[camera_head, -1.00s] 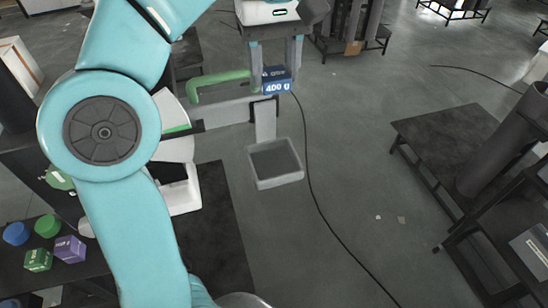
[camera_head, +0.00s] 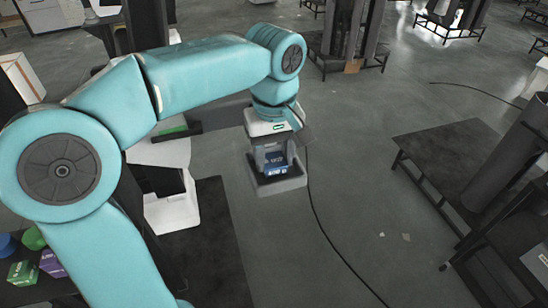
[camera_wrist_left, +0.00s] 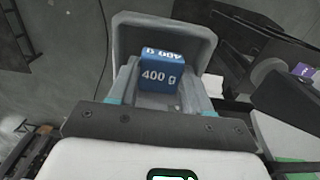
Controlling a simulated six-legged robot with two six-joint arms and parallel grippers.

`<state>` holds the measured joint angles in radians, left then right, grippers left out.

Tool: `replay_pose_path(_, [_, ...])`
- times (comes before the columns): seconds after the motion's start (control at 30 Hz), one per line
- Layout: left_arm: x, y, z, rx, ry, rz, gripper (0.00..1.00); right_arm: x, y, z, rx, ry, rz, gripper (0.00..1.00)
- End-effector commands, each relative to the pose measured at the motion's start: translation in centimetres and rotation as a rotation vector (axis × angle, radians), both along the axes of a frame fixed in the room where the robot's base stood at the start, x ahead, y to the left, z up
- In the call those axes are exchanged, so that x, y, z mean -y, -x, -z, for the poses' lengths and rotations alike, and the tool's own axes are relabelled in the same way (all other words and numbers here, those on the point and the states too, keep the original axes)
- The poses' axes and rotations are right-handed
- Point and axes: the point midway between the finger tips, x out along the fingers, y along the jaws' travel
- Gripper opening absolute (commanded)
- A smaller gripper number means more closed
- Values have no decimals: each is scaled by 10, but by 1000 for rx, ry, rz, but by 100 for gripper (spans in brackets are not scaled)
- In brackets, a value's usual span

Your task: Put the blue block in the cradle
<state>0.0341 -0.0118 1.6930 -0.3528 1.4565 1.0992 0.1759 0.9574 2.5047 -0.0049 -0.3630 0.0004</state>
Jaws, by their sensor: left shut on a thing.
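The blue block (camera_head: 277,169), marked 400 g, is held in my left gripper (camera_head: 273,160), which points down and is shut on it. The block also shows between the two fingers in the left wrist view (camera_wrist_left: 160,74). The cradle (camera_head: 283,187) is a grey square open tray. Block and fingertips are over or inside the cradle's opening. In the left wrist view the cradle's wall (camera_wrist_left: 185,32) rises behind the block. I cannot tell whether the block touches the cradle's floor. My right gripper is not in view.
A white stand (camera_head: 172,212) is left of the cradle. At lower left are a green block (camera_head: 22,272), a purple block (camera_head: 52,263), and blue and green round pieces. A dark low table (camera_head: 440,150) stands at right.

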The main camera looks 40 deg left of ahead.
Motion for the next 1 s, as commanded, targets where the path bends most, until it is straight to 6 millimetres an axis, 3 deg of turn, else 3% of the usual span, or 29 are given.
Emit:
replay_pose_path(0.43, [0, 0, 10, 2, 0, 0, 1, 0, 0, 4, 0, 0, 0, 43])
replay_pose_path(0.47, [0, 0, 9, 1, 0, 0, 58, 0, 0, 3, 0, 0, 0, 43])
replay_pose_path(0.77, [0, 0, 7, 1, 0, 0, 59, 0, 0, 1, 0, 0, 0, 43])
replay_pose_path(0.87, [0, -1, 0, 4, 0, 1, 59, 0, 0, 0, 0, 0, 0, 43])
replay_pose_path(1.0, [0, -1, -26, 6, 0, 1, 59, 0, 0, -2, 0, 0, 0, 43])
